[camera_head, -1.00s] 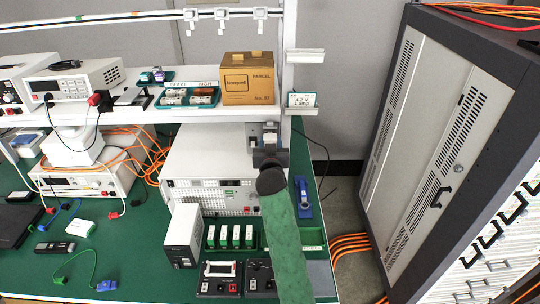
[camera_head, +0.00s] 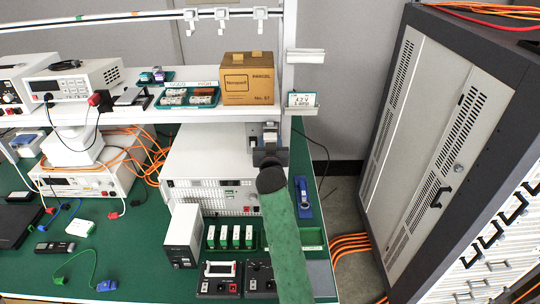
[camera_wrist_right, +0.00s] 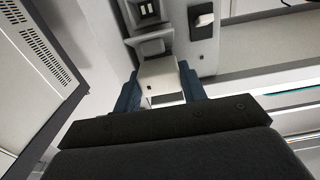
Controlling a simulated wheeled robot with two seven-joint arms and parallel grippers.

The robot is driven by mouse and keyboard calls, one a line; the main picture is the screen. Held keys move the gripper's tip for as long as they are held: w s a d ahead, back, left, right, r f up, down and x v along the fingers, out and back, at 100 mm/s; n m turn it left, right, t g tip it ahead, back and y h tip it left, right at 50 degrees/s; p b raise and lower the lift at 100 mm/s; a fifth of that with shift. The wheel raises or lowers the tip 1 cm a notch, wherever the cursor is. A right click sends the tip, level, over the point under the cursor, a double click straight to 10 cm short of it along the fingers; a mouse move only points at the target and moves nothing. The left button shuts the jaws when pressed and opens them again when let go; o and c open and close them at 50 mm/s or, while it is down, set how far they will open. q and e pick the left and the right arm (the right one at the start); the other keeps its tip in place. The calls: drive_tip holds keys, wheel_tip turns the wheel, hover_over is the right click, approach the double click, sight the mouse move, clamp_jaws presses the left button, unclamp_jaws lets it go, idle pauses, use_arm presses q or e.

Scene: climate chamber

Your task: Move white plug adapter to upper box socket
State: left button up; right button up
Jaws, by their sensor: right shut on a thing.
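My right gripper (camera_wrist_right: 160,88) is shut on the white plug adapter (camera_wrist_right: 160,76), with a blue finger on each side of it. In the head view the right gripper (camera_head: 269,146) is up at the shelf's right post, and the adapter is too small there to tell apart surely. A grey socket box (camera_wrist_right: 203,50) is just beyond the adapter in the wrist view, with a dark socket opening (camera_wrist_right: 148,9) at the top. I cannot tell whether the adapter touches the box or sits in a socket. My left gripper is not in view.
The shelf (camera_head: 200,113) with a cardboard parcel (camera_head: 247,80) is left of the post. A large white instrument (camera_head: 205,180) stands below. A tall grey cabinet (camera_head: 425,130) is at the right.

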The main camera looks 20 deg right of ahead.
idle(0.3)
drive_tip(key=o, duration=1.2)
